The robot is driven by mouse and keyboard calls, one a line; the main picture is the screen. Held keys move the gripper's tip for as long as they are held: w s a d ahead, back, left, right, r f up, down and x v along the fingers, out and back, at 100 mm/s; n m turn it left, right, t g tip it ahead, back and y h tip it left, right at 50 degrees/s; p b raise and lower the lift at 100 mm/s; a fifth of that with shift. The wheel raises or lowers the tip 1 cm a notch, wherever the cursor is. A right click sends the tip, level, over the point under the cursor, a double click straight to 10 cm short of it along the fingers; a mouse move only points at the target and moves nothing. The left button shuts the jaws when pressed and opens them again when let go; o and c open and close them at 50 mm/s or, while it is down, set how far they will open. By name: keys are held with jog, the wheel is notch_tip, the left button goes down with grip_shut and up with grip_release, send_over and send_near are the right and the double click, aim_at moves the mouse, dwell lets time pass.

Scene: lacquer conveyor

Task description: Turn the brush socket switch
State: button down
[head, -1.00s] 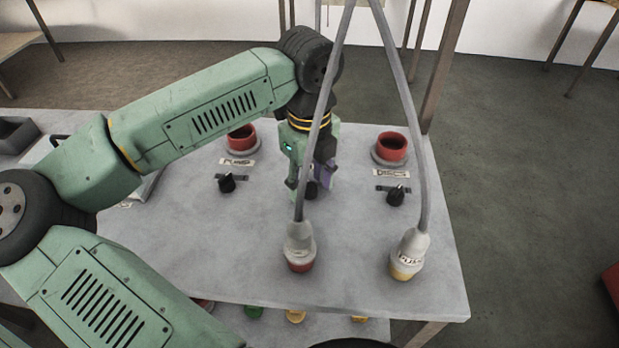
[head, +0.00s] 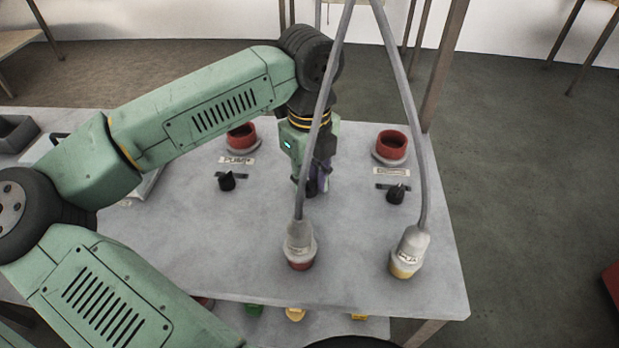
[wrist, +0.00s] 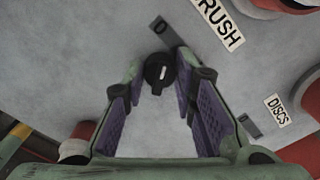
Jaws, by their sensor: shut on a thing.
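The brush socket switch (wrist: 160,72) is a small round black knob with a white mark, seen in the wrist view below the "BRUSH" label (wrist: 218,22). A dark plate marked "0" (wrist: 160,27) lies just above it. My gripper (wrist: 160,75) points down at the panel, its purple-padded fingertips on either side of the knob and shut on it. In the head view my gripper (head: 311,188) stands at the middle of the grey panel (head: 225,260) and hides most of the switch. The brush socket is hidden behind my arm in the head view.
Red sockets stand at left (head: 241,136) and right (head: 392,146), with black knobs (head: 227,181) and (head: 396,194) before them. A grey plug (head: 300,240) with its cable hangs close in front of my gripper. Another plug (head: 409,252) stands front right.

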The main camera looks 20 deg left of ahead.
jog(key=shift+f+b, duration=0.1)
jog(key=shift+b, duration=0.3)
jog(key=shift+f+m+b, duration=0.15)
jog(key=shift+m+b, duration=0.85)
jog(key=shift+b, duration=0.15)
jog(key=m+b, duration=0.2)
jog(key=shift+m+b, duration=0.3)
jog(key=shift+m, duration=0.1)
jog(key=m+b, duration=0.2)
jog(key=m, duration=0.1)
jog(key=shift+r+m+b, duration=0.15)
jog(key=shift+m+b, duration=0.3)
jog(key=shift+m, duration=0.55)
jog(key=shift+r+m+b, duration=0.1)
jog(key=shift+m+b, duration=0.35)
jog(key=shift+m, duration=0.55)
jog(key=c, duration=1.3)
grip_release()
